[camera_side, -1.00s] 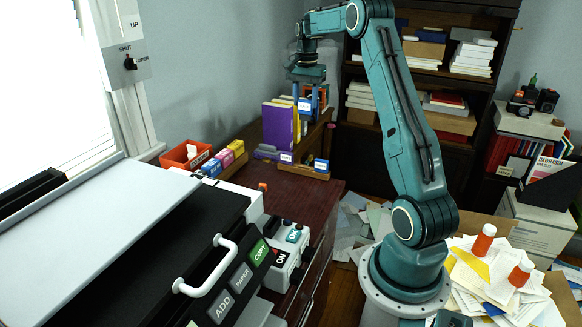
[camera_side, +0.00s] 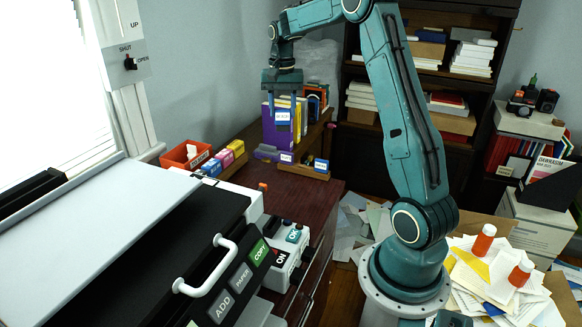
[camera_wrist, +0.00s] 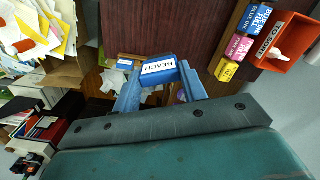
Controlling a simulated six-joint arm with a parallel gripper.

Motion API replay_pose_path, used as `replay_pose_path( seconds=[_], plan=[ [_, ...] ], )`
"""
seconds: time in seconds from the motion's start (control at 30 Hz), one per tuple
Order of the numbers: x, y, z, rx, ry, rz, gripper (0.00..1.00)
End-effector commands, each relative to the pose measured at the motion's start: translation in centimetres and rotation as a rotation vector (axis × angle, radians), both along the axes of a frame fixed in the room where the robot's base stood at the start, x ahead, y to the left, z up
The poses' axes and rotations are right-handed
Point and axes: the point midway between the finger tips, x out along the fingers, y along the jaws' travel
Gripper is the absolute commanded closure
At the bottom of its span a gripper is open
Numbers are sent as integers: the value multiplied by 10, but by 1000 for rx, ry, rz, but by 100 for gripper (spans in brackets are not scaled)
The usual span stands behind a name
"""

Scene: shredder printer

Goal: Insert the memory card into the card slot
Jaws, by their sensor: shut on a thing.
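The memory card is a blue block with a white label, held at the end of my gripper (camera_side: 283,108) in the side view. In the wrist view the card (camera_wrist: 158,71) reads "BEACH" and sits between the two blue fingers of my gripper (camera_wrist: 160,82), which is shut on it. The card is in the air in front of a purple folder (camera_side: 271,135), above the far end of the dark red desk (camera_side: 258,196). I cannot make out the card slot for certain in either view.
A wooden card tray (camera_side: 310,172) stands below the gripper with labelled cards. An orange bin (camera_side: 184,156) and ink boxes (camera_side: 224,159) stand left of it. The printer, with its white handle (camera_side: 207,266) and a button box (camera_side: 285,272), fills the front left.

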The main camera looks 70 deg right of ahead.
Motion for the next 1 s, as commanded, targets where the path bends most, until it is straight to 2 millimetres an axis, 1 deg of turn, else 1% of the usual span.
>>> replay_pose_path(
  seconds=[0.03,0.2,0.27,0.4,0.47,0.6,0.7,0.8,0.9,1.0],
  plan=[
    [1,19,1,0,0,65,100],
    [-1,74,0,0,0,273,100],
    [-4,92,-1,0,0,346,100],
    [-15,134,-4,0,0,515,100],
    [-20,151,-5,0,0,589,100],
    [-38,189,-10,1,0,759,100],
    [-52,213,-13,0,0,876,100],
    [-66,233,-17,-1,0,979,100],
    [-78,247,-21,-1,0,1061,100],
    [-87,256,-24,-1,0,1118,100]
  ],
)
